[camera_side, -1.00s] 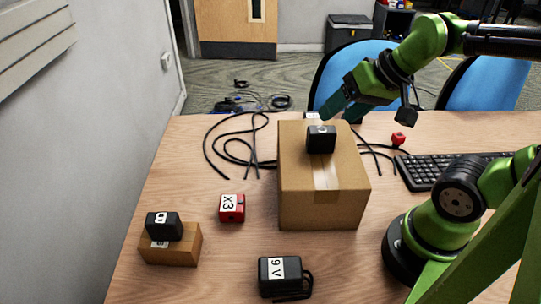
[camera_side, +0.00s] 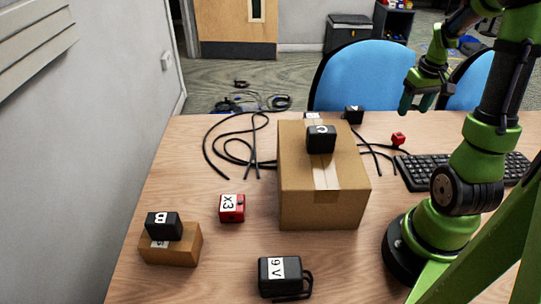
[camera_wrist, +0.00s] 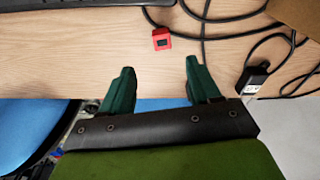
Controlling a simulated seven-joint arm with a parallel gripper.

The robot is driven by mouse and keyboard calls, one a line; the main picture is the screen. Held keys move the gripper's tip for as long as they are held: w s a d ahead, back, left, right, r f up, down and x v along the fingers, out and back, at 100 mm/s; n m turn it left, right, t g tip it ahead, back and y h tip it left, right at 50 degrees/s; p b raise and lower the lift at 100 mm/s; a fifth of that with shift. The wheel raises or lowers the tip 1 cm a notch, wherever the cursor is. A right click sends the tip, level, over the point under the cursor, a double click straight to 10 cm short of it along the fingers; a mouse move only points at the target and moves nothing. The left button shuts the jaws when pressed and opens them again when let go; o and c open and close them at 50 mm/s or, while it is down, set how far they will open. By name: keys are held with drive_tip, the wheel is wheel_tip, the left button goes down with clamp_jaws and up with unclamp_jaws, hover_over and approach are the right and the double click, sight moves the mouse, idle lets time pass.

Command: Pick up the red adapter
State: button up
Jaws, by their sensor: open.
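A red adapter marked X3 (camera_side: 232,208) lies on the table left of the large cardboard box. A smaller red block (camera_side: 398,139) lies near the table's far edge, behind the keyboard; in the wrist view it shows as a red block (camera_wrist: 161,38) with a dark mark on it. My gripper (camera_side: 412,103) is up near the table's far edge, apart from both. In the wrist view, my gripper (camera_wrist: 160,68) has its green fingers wide apart with nothing between them, and the smaller red block is just beyond the fingertips. The X3 adapter is out of the wrist view.
A large cardboard box (camera_side: 345,195) carries a black adapter (camera_side: 321,139). A black adapter (camera_side: 164,226) sits on a small box (camera_side: 184,250). Another black adapter (camera_side: 284,275) lies in front. Black cables (camera_side: 232,150) loop behind. A keyboard (camera_side: 425,170) is right of the large box.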

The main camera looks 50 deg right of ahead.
sight(400, 135)
drive_tip(key=f, duration=0.7)
drive_tip(key=shift+w+d, duration=0.2)
drive_tip(key=shift+w, duration=0.15)
drive_tip(key=shift+w+f, duration=0.2)
drive_tip(key=shift+f, duration=1.2)
drive_tip(key=shift+w+f, duration=0.15)
drive_tip(key=shift+f, duration=1.2)
drive_tip(key=shift+c, duration=0.2)
drive_tip(key=c, duration=1)
drive_tip(key=shift+r, duration=0.1)
